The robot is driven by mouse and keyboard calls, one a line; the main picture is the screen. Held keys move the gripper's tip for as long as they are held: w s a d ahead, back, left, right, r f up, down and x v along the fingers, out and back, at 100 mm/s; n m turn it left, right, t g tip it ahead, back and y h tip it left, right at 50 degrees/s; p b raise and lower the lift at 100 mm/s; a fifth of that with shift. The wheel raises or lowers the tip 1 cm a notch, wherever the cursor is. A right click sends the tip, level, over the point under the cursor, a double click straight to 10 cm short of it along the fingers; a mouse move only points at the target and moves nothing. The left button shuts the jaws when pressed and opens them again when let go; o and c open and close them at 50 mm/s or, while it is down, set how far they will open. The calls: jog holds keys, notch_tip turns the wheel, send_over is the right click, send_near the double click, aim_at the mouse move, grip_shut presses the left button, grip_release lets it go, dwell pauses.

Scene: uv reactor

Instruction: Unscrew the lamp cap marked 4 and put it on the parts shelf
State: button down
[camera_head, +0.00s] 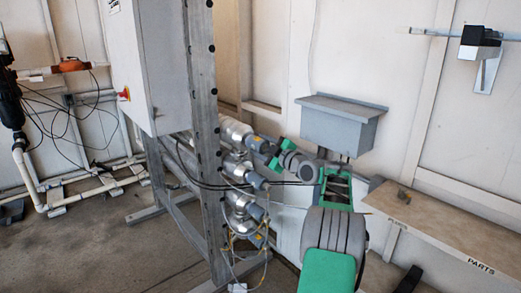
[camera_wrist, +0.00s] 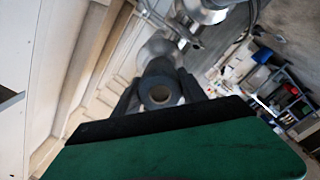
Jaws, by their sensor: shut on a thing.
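The lamp caps are grey ends on a stack of steel tubes in the head view. My gripper (camera_head: 274,155) is at the right end of the top tube (camera_head: 235,130). In the wrist view, my gripper's dark fingers (camera_wrist: 158,98) are shut on a round grey lamp cap (camera_wrist: 160,94) with a hole in its end. The cap is in line with the steel tube end behind it; whether their threads are still joined cannot be told. No number is readable on it. The parts shelf (camera_head: 440,228), labelled PARTS, is at the right in the head view.
Lower caps (camera_head: 257,181) and loose cables hang close beneath my gripper. A steel upright (camera_head: 205,130) stands left of the tube ends. A grey wall box (camera_head: 340,125) is behind my arm.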

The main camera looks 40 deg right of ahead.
jog(key=shift+f+n+b, duration=0.15)
jog(key=shift+n+b, duration=1.95)
jog(key=shift+b, duration=1.85)
jog(key=shift+n, duration=0.3)
jog(key=shift+n+b, duration=0.7)
jog(key=shift+b, duration=0.65)
jog(key=shift+n+b, duration=0.9)
jog(key=shift+b, duration=0.1)
jog(key=shift+n+b, duration=0.6)
jog(key=shift+n, duration=0.1)
jog(key=shift+n, duration=0.3)
